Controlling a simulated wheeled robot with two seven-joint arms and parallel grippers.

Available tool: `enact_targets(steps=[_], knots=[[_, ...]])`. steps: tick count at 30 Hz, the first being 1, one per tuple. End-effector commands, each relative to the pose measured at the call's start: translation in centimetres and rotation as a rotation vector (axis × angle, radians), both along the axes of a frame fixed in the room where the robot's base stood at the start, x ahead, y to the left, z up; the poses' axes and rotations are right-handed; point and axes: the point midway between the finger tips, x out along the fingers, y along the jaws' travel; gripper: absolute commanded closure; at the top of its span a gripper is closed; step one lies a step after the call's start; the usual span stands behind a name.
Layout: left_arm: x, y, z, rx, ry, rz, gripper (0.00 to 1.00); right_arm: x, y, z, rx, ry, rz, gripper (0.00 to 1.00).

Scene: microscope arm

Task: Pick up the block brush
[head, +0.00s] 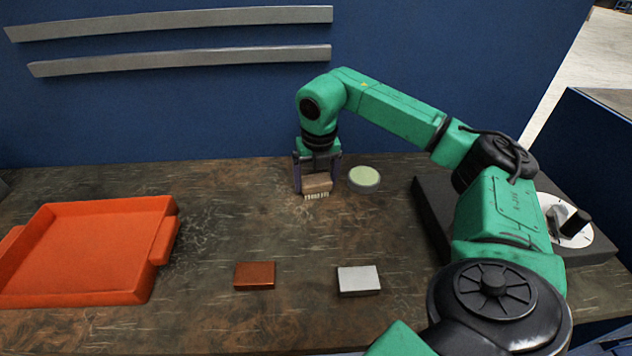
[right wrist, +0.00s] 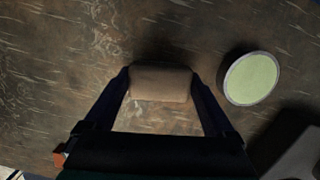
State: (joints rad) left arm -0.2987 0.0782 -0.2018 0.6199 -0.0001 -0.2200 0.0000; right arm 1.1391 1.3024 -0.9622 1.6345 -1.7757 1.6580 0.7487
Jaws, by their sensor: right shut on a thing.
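The block brush (head: 317,186) is a small tan wooden block with pale bristles pointing down, at the back middle of the table. My right gripper (head: 318,184) points down and is shut on the brush, with one finger on each side. The right wrist view shows the tan block (right wrist: 161,82) between the two fingertips of the gripper (right wrist: 162,84). I cannot tell whether the bristles touch the table. My left gripper is not in view.
A round pale green dish (head: 364,178) stands close to the right of the brush. An orange tray (head: 165,240) lies at left. A copper block (head: 255,275) and a silver block (head: 358,280) lie at the front. A dark base with a white dial (head: 566,217) is at right.

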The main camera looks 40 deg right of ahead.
Motion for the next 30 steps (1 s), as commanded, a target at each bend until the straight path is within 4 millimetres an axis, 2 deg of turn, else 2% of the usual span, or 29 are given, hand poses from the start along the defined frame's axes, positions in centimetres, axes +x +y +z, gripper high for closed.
enact_targets(steps=[5, 8, 14, 15, 18, 21, 24, 30], knots=[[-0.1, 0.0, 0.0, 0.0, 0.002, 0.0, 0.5, 0.1, 0.0, 2.0, 0.001, -0.004, 0.0, 0.67], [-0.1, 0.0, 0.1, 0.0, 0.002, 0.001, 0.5, 0.2, 0.1, 4.5, 0.002, -0.007, 0.001, 0.67], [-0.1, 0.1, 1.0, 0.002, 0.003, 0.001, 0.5, 0.1, 0.2, 12.3, 0.004, -0.009, 0.002, 0.67], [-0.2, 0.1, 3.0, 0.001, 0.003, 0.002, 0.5, 0.1, 0.0, 14.7, 0.001, -0.007, 0.0, 0.67], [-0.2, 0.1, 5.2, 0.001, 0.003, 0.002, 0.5, 0.0, 0.0, 17.8, -0.001, -0.004, -0.001, 0.67], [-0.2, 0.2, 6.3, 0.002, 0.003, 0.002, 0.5, 0.0, 0.0, 19.5, 0.0, -0.003, -0.001, 0.67], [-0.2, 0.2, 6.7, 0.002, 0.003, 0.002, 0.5, 0.0, 0.0, 20.1, 0.0, -0.001, 0.0, 0.67], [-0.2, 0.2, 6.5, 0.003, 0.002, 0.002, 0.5, 0.0, 0.0, 19.9, 0.0, 0.0, 0.0, 0.67]])
